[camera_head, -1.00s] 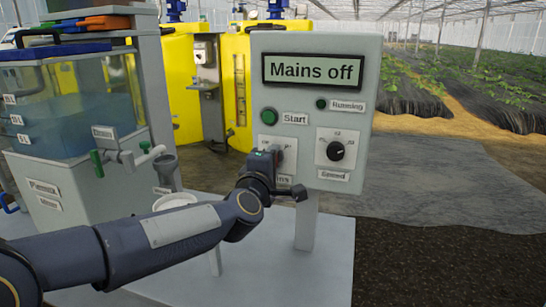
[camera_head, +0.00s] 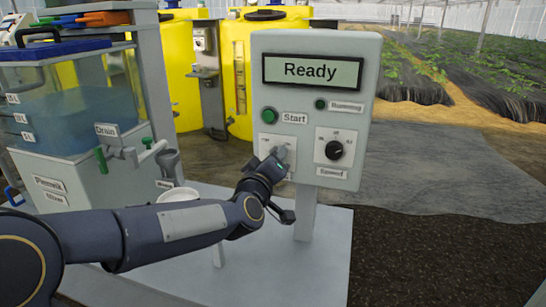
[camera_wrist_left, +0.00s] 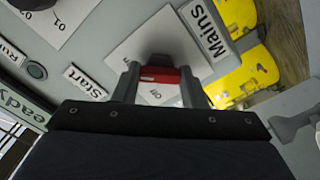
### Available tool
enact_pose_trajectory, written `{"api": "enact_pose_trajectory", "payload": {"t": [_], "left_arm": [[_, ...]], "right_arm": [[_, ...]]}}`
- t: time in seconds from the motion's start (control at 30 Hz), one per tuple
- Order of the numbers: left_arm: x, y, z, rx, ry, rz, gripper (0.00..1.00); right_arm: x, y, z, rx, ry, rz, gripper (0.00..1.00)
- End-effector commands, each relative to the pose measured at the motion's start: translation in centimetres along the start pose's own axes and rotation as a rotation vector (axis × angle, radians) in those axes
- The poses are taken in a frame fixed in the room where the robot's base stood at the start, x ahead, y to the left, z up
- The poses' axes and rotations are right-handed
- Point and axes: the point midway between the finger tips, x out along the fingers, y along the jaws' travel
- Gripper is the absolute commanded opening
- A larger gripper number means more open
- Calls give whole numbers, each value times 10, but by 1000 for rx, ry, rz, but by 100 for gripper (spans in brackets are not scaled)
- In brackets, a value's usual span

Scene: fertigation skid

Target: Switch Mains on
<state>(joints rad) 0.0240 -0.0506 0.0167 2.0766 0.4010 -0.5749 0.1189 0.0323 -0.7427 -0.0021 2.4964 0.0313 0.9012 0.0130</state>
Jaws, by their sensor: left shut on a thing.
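The control panel (camera_head: 352,80) stands upright, and its display (camera_head: 312,71) reads "Ready". My left gripper (camera_head: 277,155) is at the Mains switch plate, low on the panel's left side, and covers much of it. In the left wrist view my left gripper (camera_wrist_left: 157,78) has its two fingers on either side of the red-ended Mains switch handle (camera_wrist_left: 158,74), shut on it. The "Mains" label (camera_wrist_left: 203,27) and an "On" mark show beside the handle. My right gripper is in neither view.
The green Start button (camera_head: 269,115), the Running lamp (camera_head: 321,104) and the black Speed knob (camera_head: 334,150) are on the same panel. A water tank (camera_head: 70,110) with a drain valve stands left. Yellow tanks (camera_head: 267,50) stand behind.

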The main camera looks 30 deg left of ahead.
Motion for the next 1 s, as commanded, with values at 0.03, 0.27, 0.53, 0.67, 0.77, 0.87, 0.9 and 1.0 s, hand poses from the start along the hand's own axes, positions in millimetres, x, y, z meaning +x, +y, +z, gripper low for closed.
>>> {"api": "enact_pose_trajectory", "payload": {"t": [0.03,0.27,0.53,0.67,0.77,0.87,0.9,1.0], "left_arm": [[0,0,1,13,-3,-2,15],[0,-1,1,48,-3,-2,15],[0,-1,1,52,-4,-2,15],[0,-1,1,51,-4,-2,41],[0,-1,1,51,-3,-2,54],[0,-1,1,50,-2,-1,60],[0,-1,1,50,-2,-1,60],[0,0,0,49,-1,-1,60]], "right_arm": [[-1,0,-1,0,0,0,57],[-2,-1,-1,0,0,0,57],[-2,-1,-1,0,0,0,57],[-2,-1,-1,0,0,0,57],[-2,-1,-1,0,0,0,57],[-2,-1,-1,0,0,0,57],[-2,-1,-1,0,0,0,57],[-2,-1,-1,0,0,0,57]]}}
